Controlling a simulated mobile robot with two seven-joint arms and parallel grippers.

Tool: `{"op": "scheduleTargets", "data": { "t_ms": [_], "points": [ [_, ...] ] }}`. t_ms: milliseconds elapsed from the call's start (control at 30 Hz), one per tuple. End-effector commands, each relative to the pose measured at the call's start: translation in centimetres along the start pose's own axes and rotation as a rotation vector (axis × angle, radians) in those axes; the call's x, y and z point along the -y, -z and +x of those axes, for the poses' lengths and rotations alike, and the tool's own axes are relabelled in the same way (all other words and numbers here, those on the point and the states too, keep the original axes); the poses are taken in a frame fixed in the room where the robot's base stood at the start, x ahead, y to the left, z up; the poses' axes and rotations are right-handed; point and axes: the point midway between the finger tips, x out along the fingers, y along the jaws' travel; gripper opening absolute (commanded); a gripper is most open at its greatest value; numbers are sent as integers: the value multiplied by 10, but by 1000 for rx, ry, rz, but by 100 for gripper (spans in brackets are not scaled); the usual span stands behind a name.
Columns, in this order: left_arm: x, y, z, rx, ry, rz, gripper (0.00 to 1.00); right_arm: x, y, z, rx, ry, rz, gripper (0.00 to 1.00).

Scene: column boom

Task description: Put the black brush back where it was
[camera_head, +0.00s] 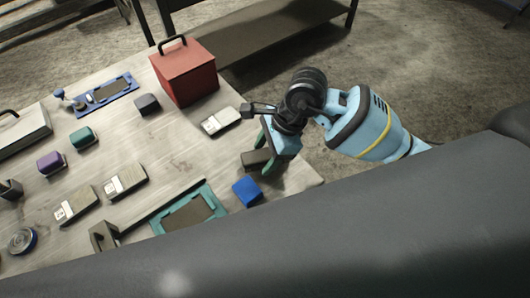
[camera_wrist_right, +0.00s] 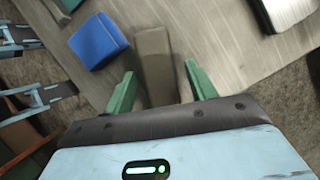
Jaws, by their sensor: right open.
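A dark grey-brown block (camera_head: 255,160) lies on the table near its right corner. It also shows in the wrist view (camera_wrist_right: 153,60). I cannot tell for sure that it is the black brush. My right gripper (camera_head: 264,163) is open, with its green fingers on either side of this block. In the wrist view the right gripper (camera_wrist_right: 160,80) has visible gaps between both fingers and the block. A smaller black block (camera_head: 147,104) sits further back on the table, left of the red box. My left gripper is not in view.
A blue block (camera_head: 246,191) stands close beside the right gripper, and a teal tray (camera_head: 218,206) lies left of it. A red box (camera_head: 187,75) with a handle stands at the back. Teal and purple blocks and several pale boxes are spread over the table (camera_head: 170,160).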

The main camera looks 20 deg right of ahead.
Motion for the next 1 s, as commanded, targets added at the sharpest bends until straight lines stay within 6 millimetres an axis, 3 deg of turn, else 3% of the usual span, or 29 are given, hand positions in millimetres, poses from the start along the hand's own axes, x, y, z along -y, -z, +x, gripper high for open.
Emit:
{"op": "scheduleTargets", "data": {
  "t_ms": [500,700,1000],
  "points": [
    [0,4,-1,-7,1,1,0,1,0,-94,0,3,-2,56],
    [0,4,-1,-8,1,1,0,0,0,-112,-1,0,0,56],
    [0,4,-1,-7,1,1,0,0,0,-115,0,-1,0,56]
  ]
}}
